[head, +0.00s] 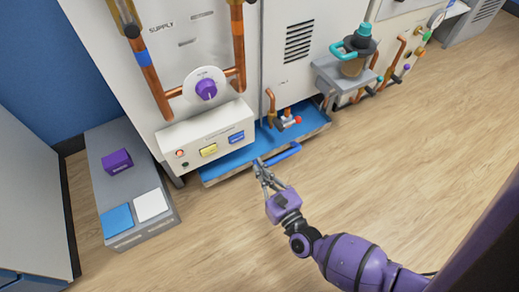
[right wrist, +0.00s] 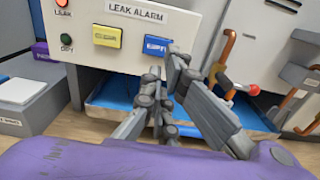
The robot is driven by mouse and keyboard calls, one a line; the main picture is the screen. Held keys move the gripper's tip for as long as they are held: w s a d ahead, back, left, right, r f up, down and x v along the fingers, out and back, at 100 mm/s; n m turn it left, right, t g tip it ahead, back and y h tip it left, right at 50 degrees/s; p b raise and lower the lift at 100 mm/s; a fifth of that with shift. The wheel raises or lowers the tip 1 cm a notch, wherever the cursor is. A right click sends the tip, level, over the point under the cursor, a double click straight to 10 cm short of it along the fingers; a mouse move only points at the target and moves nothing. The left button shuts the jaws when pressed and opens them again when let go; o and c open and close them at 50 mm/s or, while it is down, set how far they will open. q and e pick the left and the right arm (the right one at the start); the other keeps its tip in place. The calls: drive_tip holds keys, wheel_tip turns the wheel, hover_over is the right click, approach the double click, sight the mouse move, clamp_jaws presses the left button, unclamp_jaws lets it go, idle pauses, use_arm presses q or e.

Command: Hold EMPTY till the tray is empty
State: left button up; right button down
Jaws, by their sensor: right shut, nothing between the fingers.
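The blue EMPTY button (head: 237,137) is on the white leak alarm panel (head: 193,137), right of a yellow button (head: 208,150). In the right wrist view the blue button (right wrist: 156,45) is partly hidden behind my fingers. The tray (head: 213,179), blue inside, lies low under the panel with a blue handle (head: 282,155) at its front. I cannot tell how much liquid it holds. My right gripper (head: 261,168) is shut and empty, in front of the tray's edge and below the button in the picture. It also shows in the right wrist view (right wrist: 164,68). My left gripper is out of view.
The LEAK lamp (right wrist: 63,84) glows red; the DRY lamp (right wrist: 67,123) is dark. A grey plinth (head: 110,165) with a purple block and blue and white squares stands left. Copper pipes and a red-handled valve (head: 291,120) are beside the tray. The wooden floor in front is clear.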

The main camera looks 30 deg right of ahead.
sight(239, 137)
drive_tip(key=w+b, duration=0.1)
drive_tip(key=w, duration=0.9)
drive_tip(key=shift+a+f+b, duration=0.1)
drive_tip(key=shift+a+b, duration=0.05)
drive_tip(key=shift+b, duration=0.2)
drive_tip(key=shift+w, duration=0.55)
drive_tip(key=shift+w, duration=0.1)
drive_tip(key=shift+w+b, duration=0.7)
drive_tip(key=shift+b, duration=0.15)
drive_tip(key=shift+w+r, duration=0.15)
drive_tip(key=shift+r, duration=0.15)
drive_tip(key=shift+w, duration=0.1)
